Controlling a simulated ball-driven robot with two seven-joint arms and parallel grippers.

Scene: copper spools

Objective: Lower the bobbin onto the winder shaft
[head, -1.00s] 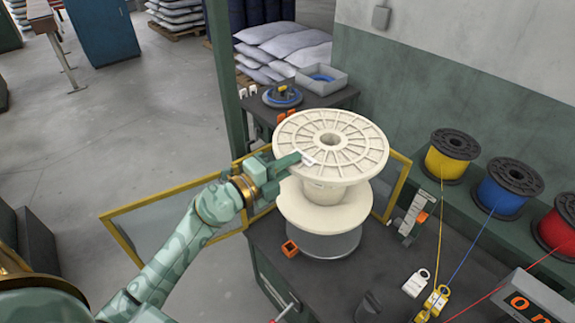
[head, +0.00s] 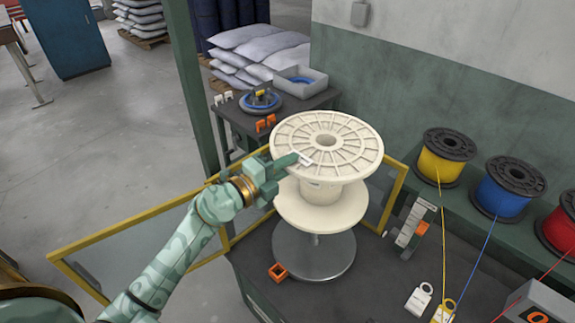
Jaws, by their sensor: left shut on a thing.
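The cream bobbin (head: 322,192) is upright, its ribbed upper flange with a centre hole facing up. My left gripper (head: 292,162) is shut on the left rim of that upper flange. The bobbin hangs over the winder's round grey plate (head: 300,262), with a visible gap between its lower flange and the plate. My right gripper is not in view.
A yellow-framed guard (head: 130,230) stands left and behind. An orange square block (head: 278,272) lies left of the plate. Yellow (head: 443,160), blue (head: 505,192) and red (head: 562,225) wire spools stand on the right ledge, their wires crossing the bench.

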